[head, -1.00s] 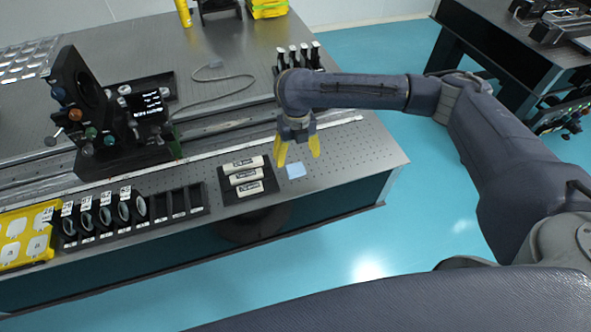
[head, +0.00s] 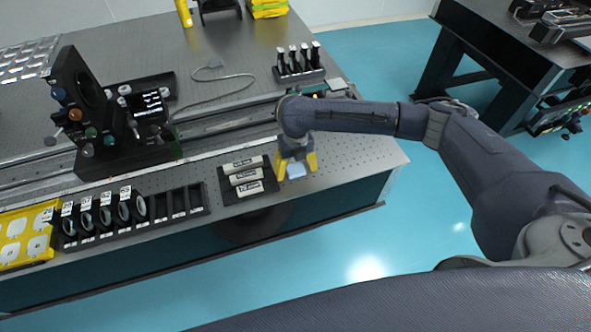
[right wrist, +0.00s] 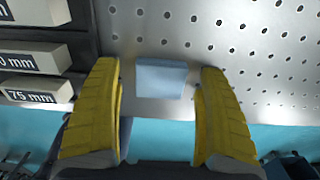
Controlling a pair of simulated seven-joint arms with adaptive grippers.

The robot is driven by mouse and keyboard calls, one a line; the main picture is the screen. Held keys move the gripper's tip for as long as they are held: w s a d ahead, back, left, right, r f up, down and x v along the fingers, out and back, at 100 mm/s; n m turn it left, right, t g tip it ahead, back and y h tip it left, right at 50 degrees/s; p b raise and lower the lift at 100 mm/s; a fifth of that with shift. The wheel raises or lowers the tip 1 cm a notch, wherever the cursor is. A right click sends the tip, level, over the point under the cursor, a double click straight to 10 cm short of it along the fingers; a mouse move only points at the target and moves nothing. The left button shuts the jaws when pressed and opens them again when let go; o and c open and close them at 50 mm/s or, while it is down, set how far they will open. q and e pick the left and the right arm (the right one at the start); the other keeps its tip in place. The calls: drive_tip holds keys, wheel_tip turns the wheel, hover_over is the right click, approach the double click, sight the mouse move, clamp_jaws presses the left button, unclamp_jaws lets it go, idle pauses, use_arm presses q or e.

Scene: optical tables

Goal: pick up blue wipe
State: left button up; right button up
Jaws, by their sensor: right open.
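The blue wipe (head: 296,170) is a small pale blue square lying on the perforated metal table top near its front edge. In the right wrist view the wipe (right wrist: 162,79) lies between and just beyond the two yellow fingers. My right gripper (head: 297,173) is open above it, fingers pointing down, one on each side. In the right wrist view the gripper (right wrist: 160,95) has a clear gap on both sides of the wipe. I cannot tell the exact height of the fingertips over the table. My left gripper is not in view.
A black tray with several white labelled blocks (head: 247,176) stands close left of the right gripper. A black rack of round optics (head: 130,212) is further left. A holder with several upright black-and-white items (head: 298,62) stands behind. The table (head: 360,150) is clear to the right.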

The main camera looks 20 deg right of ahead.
sight(296, 168)
drive_tip(key=shift+c, duration=0.3)
drive_tip(key=c, duration=0.8)
drive_tip(key=shift+r, duration=0.1)
wheel_tip(296, 168, up, 20)
idle(0.4)
drive_tip(key=shift+o, duration=0.7)
drive_tip(key=c, duration=0.4)
